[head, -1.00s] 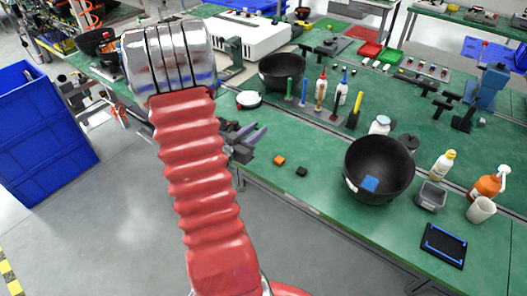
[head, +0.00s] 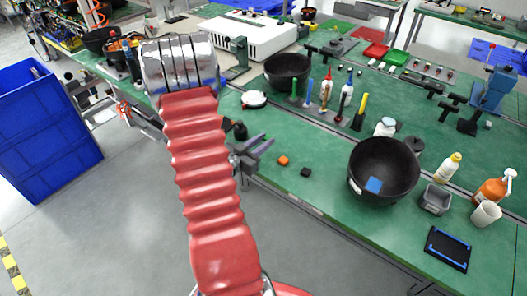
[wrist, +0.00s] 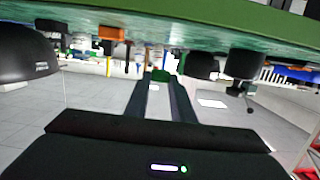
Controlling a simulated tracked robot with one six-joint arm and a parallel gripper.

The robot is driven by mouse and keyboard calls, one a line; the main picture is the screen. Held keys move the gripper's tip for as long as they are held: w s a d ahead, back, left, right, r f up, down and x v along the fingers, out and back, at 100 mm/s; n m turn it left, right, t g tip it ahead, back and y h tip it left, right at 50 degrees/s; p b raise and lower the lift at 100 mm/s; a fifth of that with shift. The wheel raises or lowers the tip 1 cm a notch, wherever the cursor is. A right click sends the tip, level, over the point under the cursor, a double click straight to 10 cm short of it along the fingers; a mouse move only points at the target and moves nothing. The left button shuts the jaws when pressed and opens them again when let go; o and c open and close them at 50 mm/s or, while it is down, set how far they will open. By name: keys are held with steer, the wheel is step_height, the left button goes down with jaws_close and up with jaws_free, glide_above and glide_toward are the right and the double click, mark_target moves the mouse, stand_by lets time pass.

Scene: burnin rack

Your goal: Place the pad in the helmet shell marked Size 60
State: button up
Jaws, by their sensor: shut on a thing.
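A black helmet shell (head: 394,158) stands open side up on the near right of the green bench, with a blue pad (head: 373,185) inside. A second black shell (head: 288,72) stands farther back. In the wrist view, which is upside down, a black shell (wrist: 25,55) at left has a small white label that I cannot read. My gripper (head: 264,143) is at the bench's front edge, left of the near shell. In the wrist view its fingers (wrist: 160,84) are shut on a small dark green piece (wrist: 160,75), probably a pad; its shape is mostly hidden.
Orange (head: 283,160) and black (head: 305,172) blocks lie near the front edge. A grey bin (head: 435,200), white cup (head: 485,214), spray bottle (head: 494,188) and black tray (head: 447,249) are right of the near shell. Upright coloured tools (head: 325,88) stand behind. A blue bin (head: 45,140) stands left.

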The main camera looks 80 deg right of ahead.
mark_target(263, 156)
steer(key=shift+f, duration=0.55)
steer(key=shift+f, duration=1.85)
steer(key=shift+f, duration=0.2)
steer(key=o, duration=1)
steer(key=shift+a, duration=0.1)
steer(key=shift+v, duration=6.8)
steer(key=shift+w, duration=0.2)
